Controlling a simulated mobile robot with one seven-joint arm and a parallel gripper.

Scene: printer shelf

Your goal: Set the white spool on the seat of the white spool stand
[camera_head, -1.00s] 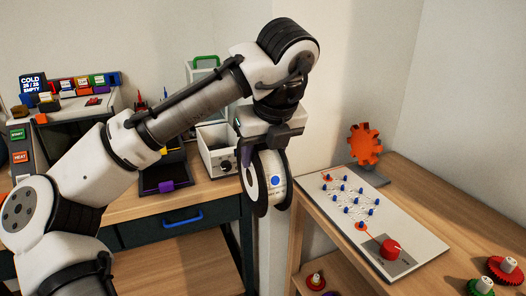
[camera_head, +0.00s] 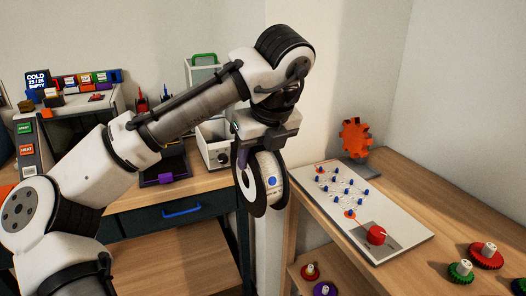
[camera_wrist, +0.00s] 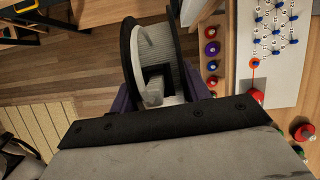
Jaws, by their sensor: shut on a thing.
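My gripper (camera_head: 262,150) is shut on the white spool (camera_head: 272,172), which has black flanges and a blue dot on its white winding. It hangs upright on edge in the air, between the wooden bench on the left and the wooden table on the right. In the wrist view, the spool (camera_wrist: 158,50) sits between the purple fingers of my gripper (camera_wrist: 160,95), with its white winding and dark rims facing up the picture. I cannot make out the white spool stand in either view.
The right table (camera_head: 450,215) bears a white pegged board (camera_head: 375,215), an orange gear (camera_head: 356,138), a red gear (camera_head: 487,254) and a green gear (camera_head: 461,271). The left bench (camera_head: 215,183) has a blue-handled drawer (camera_head: 182,213).

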